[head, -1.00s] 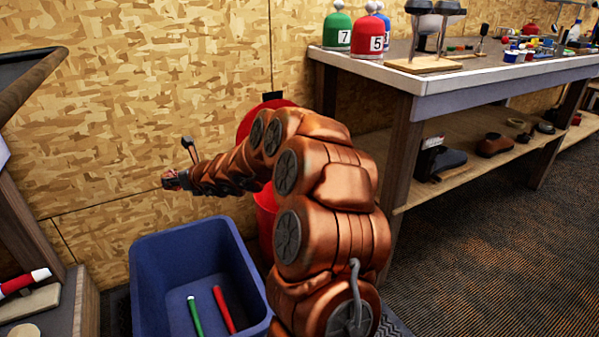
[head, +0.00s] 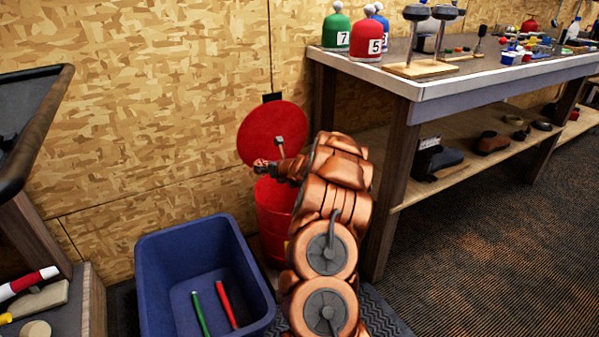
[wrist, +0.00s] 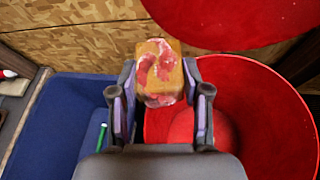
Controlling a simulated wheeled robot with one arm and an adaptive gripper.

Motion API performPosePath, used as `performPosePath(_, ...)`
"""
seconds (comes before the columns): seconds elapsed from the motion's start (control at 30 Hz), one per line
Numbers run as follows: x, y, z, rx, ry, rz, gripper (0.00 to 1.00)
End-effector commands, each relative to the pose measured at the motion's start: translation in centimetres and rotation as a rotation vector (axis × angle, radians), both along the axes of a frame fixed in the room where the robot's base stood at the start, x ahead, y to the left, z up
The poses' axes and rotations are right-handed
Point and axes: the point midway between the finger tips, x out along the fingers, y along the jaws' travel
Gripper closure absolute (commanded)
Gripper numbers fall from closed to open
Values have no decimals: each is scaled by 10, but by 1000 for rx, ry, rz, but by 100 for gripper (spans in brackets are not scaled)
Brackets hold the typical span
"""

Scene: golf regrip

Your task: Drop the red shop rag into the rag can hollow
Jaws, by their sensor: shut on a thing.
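The red shop rag (wrist: 157,70) shows as a small bundle with red, tan and whitish patches. My gripper (wrist: 158,90) is shut on it, with a finger on each side. In the head view my gripper (head: 266,165) is small, in front of the raised lid and above the can's left side. The red rag can (head: 272,220) stands on the floor with its round lid (head: 262,130) tilted up against the wall. In the wrist view the can's open hollow (wrist: 265,115) lies right of and below the rag. My arm hides part of the can.
A blue bin (head: 180,255) with a green grip (head: 199,313) and a red grip (head: 227,304) stands left of the can. A workbench (head: 440,85) with a lower shelf is at right. Another bench (head: 75,300) is at left.

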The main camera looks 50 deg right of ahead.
Motion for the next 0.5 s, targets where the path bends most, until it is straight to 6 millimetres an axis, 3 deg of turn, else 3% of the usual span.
performPosePath(0.03, -8, -17, -7, 1, 3, -17, 82)
performPosePath(0.2, -32, -60, -29, 1, 5, -58, 82)
performPosePath(0.33, -48, -84, -41, -1, 3, -80, 82)
performPosePath(0.5, -61, -101, -51, 0, 1, -95, 82)
